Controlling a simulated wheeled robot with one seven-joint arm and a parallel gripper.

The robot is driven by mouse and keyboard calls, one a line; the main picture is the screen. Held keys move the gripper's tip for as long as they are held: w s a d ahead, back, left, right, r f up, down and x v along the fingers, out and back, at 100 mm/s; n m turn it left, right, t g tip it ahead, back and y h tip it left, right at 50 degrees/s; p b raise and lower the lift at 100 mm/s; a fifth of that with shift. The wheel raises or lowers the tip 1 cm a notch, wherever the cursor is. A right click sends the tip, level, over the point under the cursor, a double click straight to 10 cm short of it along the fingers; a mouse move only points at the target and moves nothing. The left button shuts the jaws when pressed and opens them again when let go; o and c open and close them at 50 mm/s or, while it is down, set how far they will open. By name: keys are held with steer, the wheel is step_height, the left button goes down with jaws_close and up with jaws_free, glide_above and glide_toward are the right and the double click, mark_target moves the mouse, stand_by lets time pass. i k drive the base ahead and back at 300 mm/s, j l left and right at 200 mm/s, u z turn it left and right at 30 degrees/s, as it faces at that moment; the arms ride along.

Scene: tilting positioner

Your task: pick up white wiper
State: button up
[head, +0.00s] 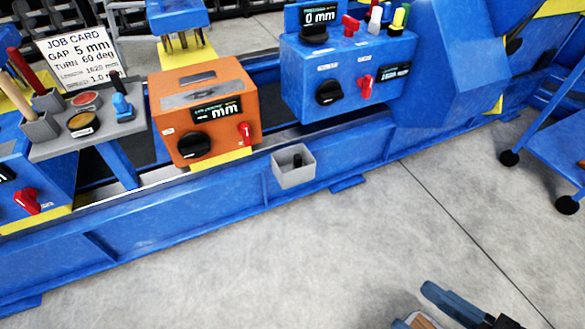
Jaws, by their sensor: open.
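I cannot make out a white wiper for certain. A small white upright piece (375,19) stands on top of the blue control box at the upper right, between a red piece (350,25) and a yellow-green one (398,19); it is too small to identify. My gripper (416,305) is partly in view at the bottom right edge, over the grey floor. Its jaws are open, with nothing seen between them, and it is far from the control box.
A blue machine rail crosses the view, carrying an orange box (205,113) with a black knob. A small grey bin (294,171) hangs on its front. A grey shelf (100,138) holds a job card and handles. A blue cart (560,130) stands right. The foreground floor is clear.

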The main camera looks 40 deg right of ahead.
mark_target(374, 28)
steer(key=i+l+z, duration=0.1)
steer(key=l, duration=0.3)
steer(key=i+l+z, duration=0.1)
steer(key=l, duration=0.3)
steer(key=i+l+z, duration=0.1)
steer(key=l, duration=0.25)
steer(key=i+l+z, duration=0.15)
steer(key=l, duration=0.25)
steer(key=i+l+z, duration=0.1)
steer(key=l, duration=0.25)
